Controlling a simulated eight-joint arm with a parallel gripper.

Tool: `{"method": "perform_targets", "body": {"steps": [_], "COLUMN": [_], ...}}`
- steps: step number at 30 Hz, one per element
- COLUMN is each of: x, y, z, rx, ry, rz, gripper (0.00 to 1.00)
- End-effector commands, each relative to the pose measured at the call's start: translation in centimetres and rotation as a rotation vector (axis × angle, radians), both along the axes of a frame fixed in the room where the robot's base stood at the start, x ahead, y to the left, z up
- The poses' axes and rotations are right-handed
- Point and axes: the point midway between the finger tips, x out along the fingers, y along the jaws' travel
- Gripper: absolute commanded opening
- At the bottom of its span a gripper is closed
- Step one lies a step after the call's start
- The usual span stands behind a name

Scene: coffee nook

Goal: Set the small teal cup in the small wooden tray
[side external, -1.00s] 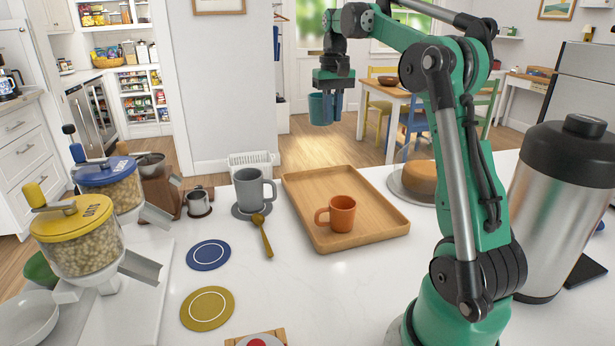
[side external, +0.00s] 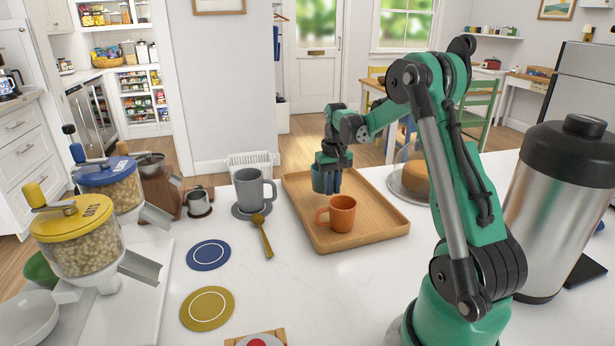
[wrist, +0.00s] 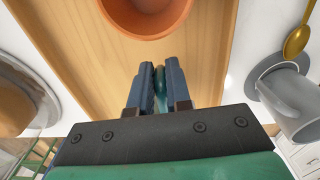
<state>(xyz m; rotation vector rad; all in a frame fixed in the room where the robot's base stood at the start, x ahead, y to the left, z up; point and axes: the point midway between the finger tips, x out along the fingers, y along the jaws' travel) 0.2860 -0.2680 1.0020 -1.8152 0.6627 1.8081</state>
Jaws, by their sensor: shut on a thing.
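The small teal cup (side external: 318,179) is in my gripper (side external: 333,184), at the far part of the wooden tray (side external: 380,236). My fingers are shut on the cup; the side view does not clearly show whether its base touches the tray floor. In the wrist view, my gripper (wrist: 160,85) shows its two blue fingers with a thin strip of the teal cup (wrist: 159,78) between them. An orange cup (side external: 342,214) stands upright in the tray, nearer the camera than the teal cup. It also shows at the top of the wrist view (wrist: 150,22).
A grey mug (side external: 249,190) stands on a dark coaster left of the tray, with a gold spoon (side external: 262,234) beside it. A round cake (side external: 418,176) on a plate stands right of the tray. The tray's right part is bare.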

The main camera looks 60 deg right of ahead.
Motion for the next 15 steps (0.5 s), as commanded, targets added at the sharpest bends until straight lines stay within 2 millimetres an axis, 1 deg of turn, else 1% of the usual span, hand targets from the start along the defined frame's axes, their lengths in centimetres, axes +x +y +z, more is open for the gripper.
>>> {"method": "perform_targets", "body": {"steps": [1,3,5,15], "x": [0.0,0.0,0.0,0.0], "y": [0.0,0.0,0.0,0.0], "z": [-0.9,-1.9,-2.4,-2.7], "rx": [0.000,0.000,0.000,0.000], "ry": [0.000,0.000,0.000,0.000], "rz": [0.000,0.000,0.000,0.000], "gripper": [0.00,0.00,0.00,0.00]}}
